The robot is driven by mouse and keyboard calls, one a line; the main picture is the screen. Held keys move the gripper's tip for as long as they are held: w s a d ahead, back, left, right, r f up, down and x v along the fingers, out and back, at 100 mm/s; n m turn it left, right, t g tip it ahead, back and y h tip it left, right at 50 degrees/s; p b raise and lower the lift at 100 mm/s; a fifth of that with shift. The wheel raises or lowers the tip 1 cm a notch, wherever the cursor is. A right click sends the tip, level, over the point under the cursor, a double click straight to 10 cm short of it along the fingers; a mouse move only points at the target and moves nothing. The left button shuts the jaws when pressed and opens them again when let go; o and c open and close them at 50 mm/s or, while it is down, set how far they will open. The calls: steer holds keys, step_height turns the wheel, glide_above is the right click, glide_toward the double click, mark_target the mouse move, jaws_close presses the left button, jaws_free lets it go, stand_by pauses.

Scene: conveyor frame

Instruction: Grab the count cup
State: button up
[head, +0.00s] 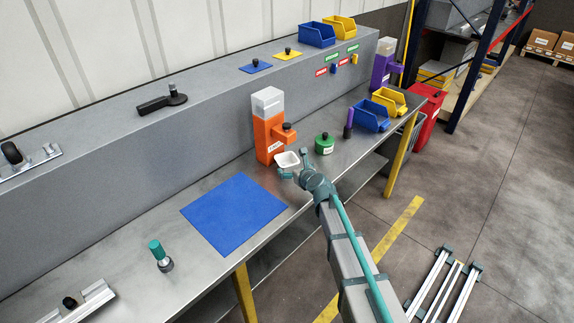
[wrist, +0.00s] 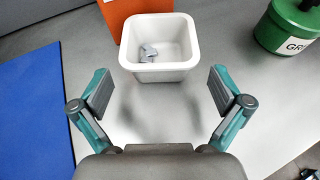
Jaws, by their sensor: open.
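The count cup is a small white square cup (head: 288,160) on the metal bench, in front of the orange dispenser (head: 268,135). In the wrist view the cup (wrist: 160,72) is upright at the top middle, with a few small grey pieces inside. My gripper (wrist: 159,88) is open, its two grey finger pads apart to the left and right of the cup's near side. The cup lies just ahead of the fingers and nothing is held. In the head view my gripper (head: 294,164) is at the cup and partly hides it.
A green round container (head: 324,144) stands right of the cup, with a purple-handled tool (head: 348,124) beyond it. A blue mat (head: 234,213) lies to the left. A teal-topped tool (head: 160,254) stands farther left. Blue and yellow bins (head: 370,116) are at the right.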

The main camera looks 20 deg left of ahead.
mark_target(291, 167)
steer(key=p+x, duration=0.1)
steer(key=x, duration=0.4)
steer(key=shift+f+p, duration=0.1)
steer(key=shift+p, duration=0.2)
steer(key=c, duration=1.2)
steer(key=shift+c, duration=0.2)
